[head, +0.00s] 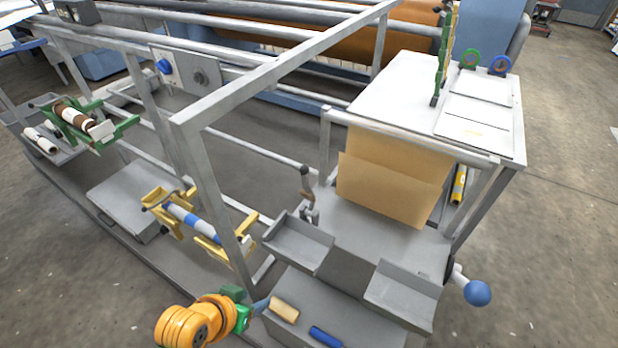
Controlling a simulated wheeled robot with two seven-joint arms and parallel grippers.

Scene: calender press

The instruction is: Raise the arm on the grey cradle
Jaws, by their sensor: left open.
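The grey cradle seems to be the pair of grey trough-like holders, one at the left (298,246) and one at the right (402,293), on the near side of the frame; both look empty. A blue ball on a pale stem (477,292) sticks out beyond the right holder. My left gripper (258,306) is open, low in front of the left holder and apart from it. My right gripper is out of view.
A yellow cradle (158,198) holds a blue and white roll; a green cradle (122,124) holds a brown and white roll. A slanting grey frame post (212,195) rises left of the grey holders.

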